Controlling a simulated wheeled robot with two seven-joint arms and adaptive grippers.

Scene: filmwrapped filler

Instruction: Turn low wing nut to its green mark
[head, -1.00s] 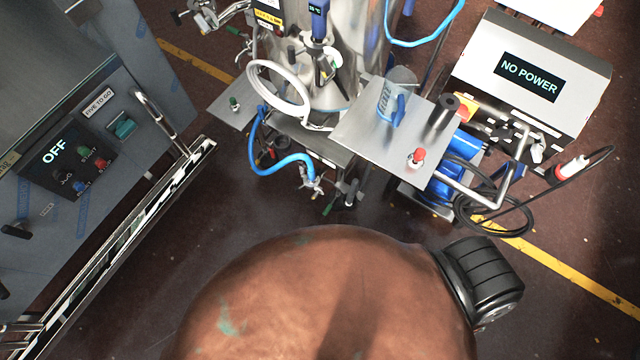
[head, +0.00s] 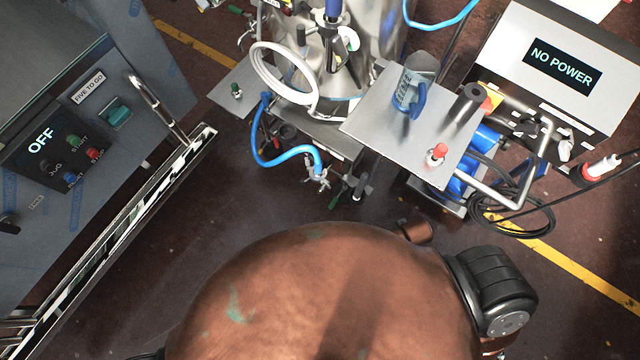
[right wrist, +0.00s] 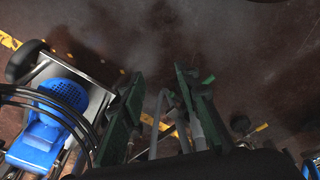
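I cannot pick out the low wing nut or its green mark for certain. In the head view, small metal fittings (head: 320,178) hang low below the steel tank (head: 378,45), at the end of a blue hose (head: 284,162). A small green part (head: 335,201) shows just below them. In the right wrist view my right gripper (right wrist: 160,76) has its two dark green fingers apart, with floor and thin pipes visible beyond the gap. No object is clearly between its fingertips. Neither gripper shows in the head view.
A steel shelf (head: 375,125) carries a clear jug (head: 408,92) and a red-topped button (head: 438,152). A "NO POWER" box (head: 600,95) and black cables (head: 515,222) are at right. A control cabinet (head: 60,215) reading "OFF" is at left. Dark floor (head: 245,205) is clear between.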

